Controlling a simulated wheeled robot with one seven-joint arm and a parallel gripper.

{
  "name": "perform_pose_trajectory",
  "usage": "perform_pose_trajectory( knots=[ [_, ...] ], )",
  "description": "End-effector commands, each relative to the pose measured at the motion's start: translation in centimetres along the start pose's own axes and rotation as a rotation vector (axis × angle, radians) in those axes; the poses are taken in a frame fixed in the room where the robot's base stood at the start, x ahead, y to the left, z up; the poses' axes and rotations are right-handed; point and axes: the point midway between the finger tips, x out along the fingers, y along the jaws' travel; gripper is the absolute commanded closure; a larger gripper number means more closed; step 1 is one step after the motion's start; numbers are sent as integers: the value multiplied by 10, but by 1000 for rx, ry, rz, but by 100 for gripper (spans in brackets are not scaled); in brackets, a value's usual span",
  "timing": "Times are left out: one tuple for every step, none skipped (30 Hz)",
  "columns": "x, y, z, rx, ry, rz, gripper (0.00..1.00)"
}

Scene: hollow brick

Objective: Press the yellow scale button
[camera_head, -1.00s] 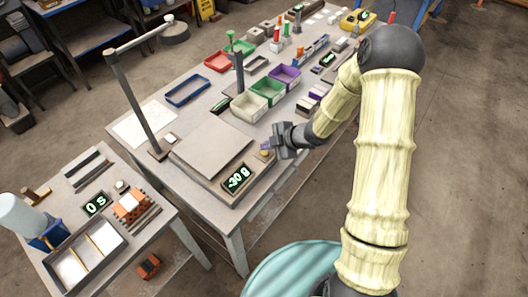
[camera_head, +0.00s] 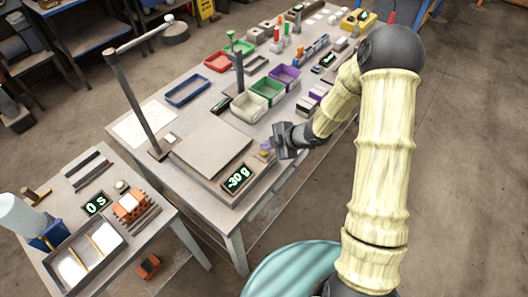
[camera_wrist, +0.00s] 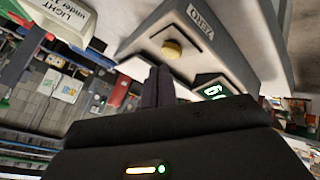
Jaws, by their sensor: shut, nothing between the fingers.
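The scale (camera_head: 212,146) is a flat grey platform near the front of the large table, with a display (camera_head: 238,179) reading -30 g. Its yellow button (camera_wrist: 172,49) shows in the wrist view on a grey panel marked ZERO. In the head view the button (camera_head: 265,153) is small, just left of my gripper. My gripper (camera_head: 279,139) is shut and empty beside the scale's right corner. In the wrist view the shut fingers (camera_wrist: 158,84) are just below the button in the picture, with a visible gap between them. The exact height above the button cannot be told.
A post with an arm (camera_head: 135,100) stands at the scale's left. A smaller table at lower left holds a timer (camera_head: 94,204) reading 0 s, a tray and orange bricks.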

Motion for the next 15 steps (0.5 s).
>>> perform_pose_trajectory(
  knots=[
    [0,0,0,0,0,0,100],
    [0,0,0,0,0,0,100],
    [0,0,0,0,0,0,100],
    [0,0,0,0,0,0,100],
    [0,0,0,0,0,0,100],
    [1,-1,1,0,0,0,100],
    [2,-1,1,0,0,0,100],
    [2,-2,2,0,0,0,100],
    [3,-3,3,1,0,0,100],
    [4,-3,3,1,0,0,100],
    [5,-4,4,1,0,0,100],
    [5,-4,4,1,0,0,100],
    [6,-5,5,1,0,0,100],
    [6,-5,5,1,0,0,100],
    [6,-5,5,1,0,0,100]
  ],
)
